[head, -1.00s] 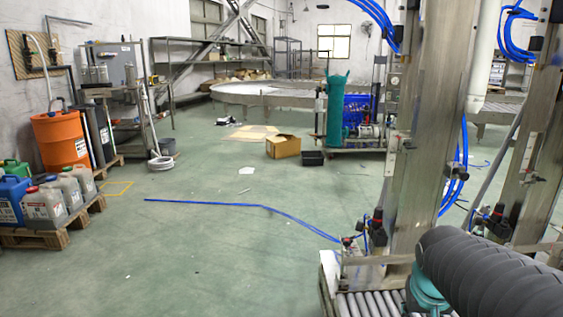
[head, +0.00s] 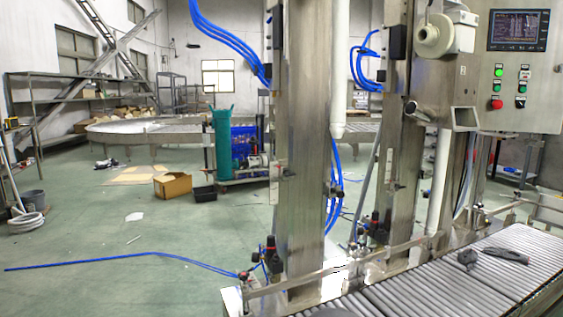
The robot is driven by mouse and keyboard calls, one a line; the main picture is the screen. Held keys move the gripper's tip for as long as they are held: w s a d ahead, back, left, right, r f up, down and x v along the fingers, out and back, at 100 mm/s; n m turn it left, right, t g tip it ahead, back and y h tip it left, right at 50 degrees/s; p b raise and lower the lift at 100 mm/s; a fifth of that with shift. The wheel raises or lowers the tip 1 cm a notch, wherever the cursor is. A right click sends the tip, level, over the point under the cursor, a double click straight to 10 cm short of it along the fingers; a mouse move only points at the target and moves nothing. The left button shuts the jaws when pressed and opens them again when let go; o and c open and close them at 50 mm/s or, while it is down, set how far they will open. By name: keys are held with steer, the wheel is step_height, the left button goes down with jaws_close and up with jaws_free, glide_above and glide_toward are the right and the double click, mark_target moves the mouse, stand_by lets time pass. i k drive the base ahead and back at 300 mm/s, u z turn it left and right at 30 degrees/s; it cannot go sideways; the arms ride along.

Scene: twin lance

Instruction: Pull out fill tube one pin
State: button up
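The filling machine has two upright steel columns, a nearer one (head: 302,150) and a farther one (head: 398,150). A white fill tube (head: 338,90) hangs just right of the nearer column, its lower end tapering to a nozzle above the conveyor. A second white tube (head: 439,185) stands right of the farther column. Small fittings sit on the columns, but I cannot tell which is the pin of fill tube one. My gripper is not in view.
A roller conveyor (head: 490,262) runs along the machine's foot, with a dark tool (head: 505,256) lying on it. A control panel (head: 518,70) is at upper right. A blue hose (head: 130,260) crosses the open green floor. A cardboard box (head: 172,185) stands farther back.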

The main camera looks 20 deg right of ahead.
mark_target(340, 194)
steer(key=u, duration=0.55)
steer(key=k, duration=1.3)
steer(key=z, duration=0.1)
steer(key=i, duration=0.6)
steer(key=z, duration=1)
steer(key=i, duration=0.65)
steer(key=z, duration=0.15)
